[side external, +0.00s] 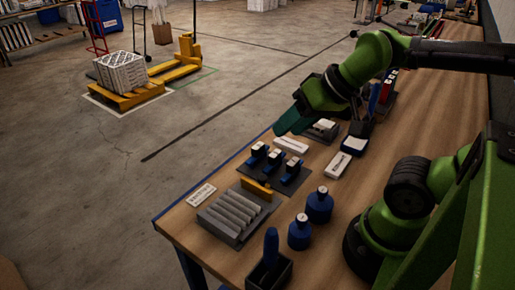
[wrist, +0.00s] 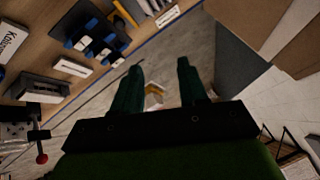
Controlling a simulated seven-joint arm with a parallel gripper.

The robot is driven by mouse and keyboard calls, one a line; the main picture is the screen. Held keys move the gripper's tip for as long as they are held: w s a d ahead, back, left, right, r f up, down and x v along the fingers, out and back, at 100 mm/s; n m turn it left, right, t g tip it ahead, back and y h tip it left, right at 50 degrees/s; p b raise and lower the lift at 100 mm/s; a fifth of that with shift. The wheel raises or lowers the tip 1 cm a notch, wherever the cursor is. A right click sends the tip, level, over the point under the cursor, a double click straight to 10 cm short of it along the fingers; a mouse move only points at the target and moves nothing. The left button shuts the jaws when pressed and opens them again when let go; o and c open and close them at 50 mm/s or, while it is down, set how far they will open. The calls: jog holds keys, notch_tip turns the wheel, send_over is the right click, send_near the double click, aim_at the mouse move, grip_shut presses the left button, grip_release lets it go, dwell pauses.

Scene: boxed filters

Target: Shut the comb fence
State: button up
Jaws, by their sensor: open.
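A grey slotted block (side external: 232,218) with several upright pale strips, which looks like the comb, lies near the table's front left end in the side view. A yellow bar (side external: 257,189) stands at its far end; it may be the fence, but I cannot tell for sure. A small part of what may be the block shows at the top of the wrist view (wrist: 147,6). My gripper (side external: 289,124) hangs past the table's left edge, well beyond the block and apart from it. In the wrist view its two dark green fingers (wrist: 158,78) are spread with nothing between them.
A dark mat with several blue-and-white pieces (side external: 275,163) lies between the block and my gripper. White boxes (side external: 291,144), two blue bottles (side external: 319,205) and a dark holder (side external: 268,272) stand on the wooden table. A white label card (side external: 201,195) lies beside the block. Open floor lies left.

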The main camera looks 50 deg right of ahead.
dwell(0.3)
jog(key=shift+c, duration=0.7)
jog(key=shift+w+d+f, duration=0.1)
jog(key=shift+d+f, duration=0.05)
jog(key=shift+f, duration=0.2)
jog(key=shift+c, duration=1.3)
jog(key=w+d+f+g, duration=0.1)
jog(key=w+d+f+m+g, duration=0.1)
jog(key=w, duration=0.1)
jog(key=w+d+f+m+g, duration=0.1)
jog(key=w, duration=0.1)
jog(key=shift+w+d+f+g, duration=0.25)
jog(key=shift+d+f+g, duration=0.05)
jog(key=shift+f, duration=0.1)
grip_shut()
jog(key=m+g+y, duration=0.1)
jog(key=m+g, duration=0.4)
jog(key=m, duration=0.2)
send_near(264, 171)
jog(key=x, duration=0.6)
jog(key=shift+s+a+f, duration=0.1)
jog(key=shift+s+a, duration=0.1)
jog(key=shift+a, duration=0.25)
